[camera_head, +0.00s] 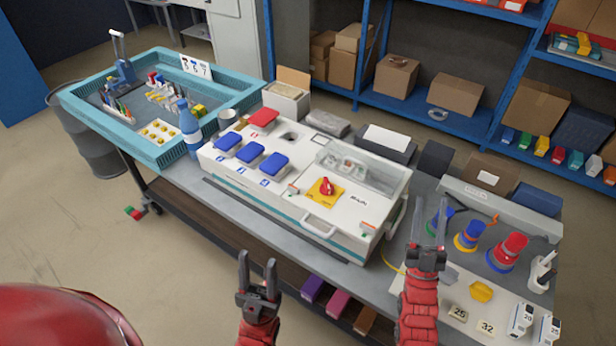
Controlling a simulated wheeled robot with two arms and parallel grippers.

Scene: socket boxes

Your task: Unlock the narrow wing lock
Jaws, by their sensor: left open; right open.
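A white socket box (330,206) stands on the table in the middle. A red knob (326,187) sits on a yellow plate on its top. Two small latch-like parts with red or green marks sit near its front edge, one left of the knob (293,189) and one at the right front corner (368,227). I cannot tell which is the narrow wing lock. My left gripper (257,262) is open and empty, in front of the table edge and below the box. My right gripper (428,226) is open and empty, right of the box, apart from it.
Three blue-lidded sockets (249,152) and a red one (264,117) are on the box's left part. A clear cover (362,165) is at its back right. A front handle (319,226) sticks out. Colored stacked pieces (507,252) stand at the right. A teal tray (222,108) is at the left.

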